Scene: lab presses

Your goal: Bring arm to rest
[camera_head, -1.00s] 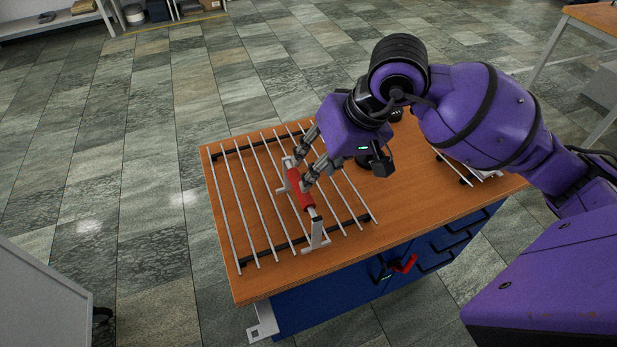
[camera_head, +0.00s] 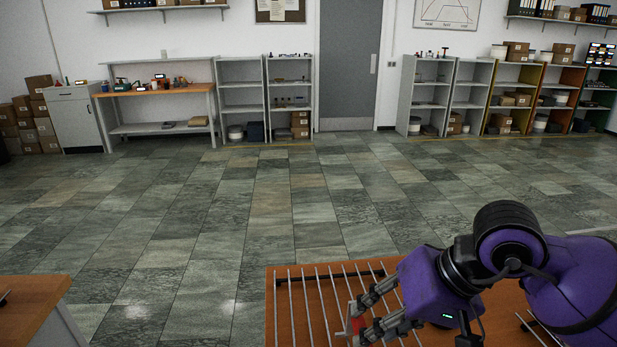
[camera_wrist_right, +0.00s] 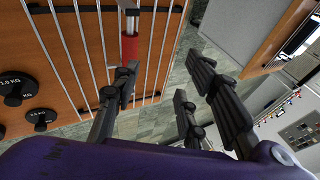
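My right gripper (camera_head: 357,318) is low at the right of the head view, over the wooden bench top (camera_head: 283,335). In the right wrist view its fingers (camera_wrist_right: 162,75) are spread with bare floor showing between them, so it is open and empty. A red cylindrical grip (camera_wrist_right: 130,46) on a metal bar lies just beyond the left finger in that view. In the head view only a bit of the red grip (camera_head: 358,324) shows between the fingers. I cannot tell whether a finger touches it. My left gripper is not in view.
A rack of parallel metal rods (camera_head: 312,290) covers the bench top beside the gripper. Black weights (camera_wrist_right: 15,88) stand on the wood. Another wooden table (camera_head: 30,295) is at the lower left. Open tiled floor reaches to shelves (camera_head: 240,95) and a grey door (camera_head: 350,65).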

